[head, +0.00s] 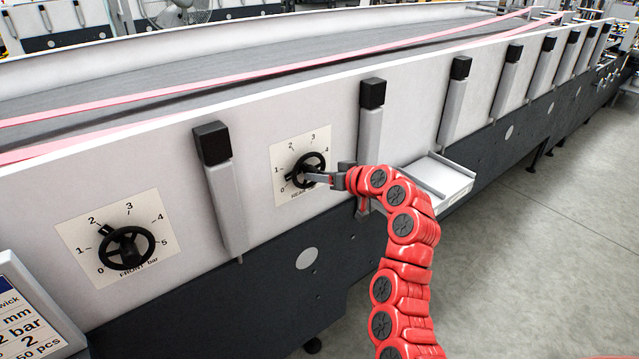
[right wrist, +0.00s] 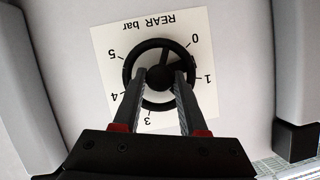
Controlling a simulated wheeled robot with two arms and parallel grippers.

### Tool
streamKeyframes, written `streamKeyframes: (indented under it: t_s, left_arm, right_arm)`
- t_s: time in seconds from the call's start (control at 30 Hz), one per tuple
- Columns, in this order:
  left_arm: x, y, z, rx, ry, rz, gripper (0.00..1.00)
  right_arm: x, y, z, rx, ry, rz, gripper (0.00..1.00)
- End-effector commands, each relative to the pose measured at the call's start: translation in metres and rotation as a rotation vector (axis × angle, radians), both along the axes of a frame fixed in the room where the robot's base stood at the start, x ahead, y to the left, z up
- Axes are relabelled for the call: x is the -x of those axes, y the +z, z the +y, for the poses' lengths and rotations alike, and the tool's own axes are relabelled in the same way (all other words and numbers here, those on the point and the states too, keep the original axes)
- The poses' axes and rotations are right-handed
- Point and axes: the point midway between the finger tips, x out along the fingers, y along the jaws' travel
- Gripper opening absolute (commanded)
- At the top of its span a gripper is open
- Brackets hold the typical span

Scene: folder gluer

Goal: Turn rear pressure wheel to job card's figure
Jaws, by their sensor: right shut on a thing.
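The rear pressure wheel (head: 311,160) is a black handwheel on a white dial plate marked REAR bar. My right gripper (head: 318,176) reaches it from the right. In the right wrist view, the fingers (right wrist: 160,76) are shut on the rear wheel (right wrist: 160,103), one on each side of its hub. The dial (right wrist: 105,40) shows upside down there, and the 2 is hidden behind a finger. The wheel's pointer seems to lie between 0 and 1, but the fingers partly cover it. The job card (head: 30,318) is cut off at lower left; "bar" and a 2 are readable.
The front pressure wheel (head: 126,248) stands on its own dial to the left, its pointer near 2. Upright grey posts with black caps (head: 211,143) flank the rear dial. A small white tray (head: 440,177) juts out to its right. The floor at right is clear.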

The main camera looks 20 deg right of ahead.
Motion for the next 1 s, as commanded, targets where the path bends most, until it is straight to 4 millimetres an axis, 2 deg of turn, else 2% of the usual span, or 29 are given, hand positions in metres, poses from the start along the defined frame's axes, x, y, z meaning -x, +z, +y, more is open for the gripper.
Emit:
streamKeyframes:
  t_s: [0.1,1.0]
  left_arm:
    - [0.000,-0.007,0.000,0.000,0.000,0.000,0.50]
    - [0.000,-0.020,0.000,0.000,0.000,0.000,0.50]
  right_arm:
    - [0.000,-0.003,-0.002,-0.100,0.000,0.040,0.00]
    - [-0.002,-0.006,-0.005,-0.901,-0.001,0.329,0.00]
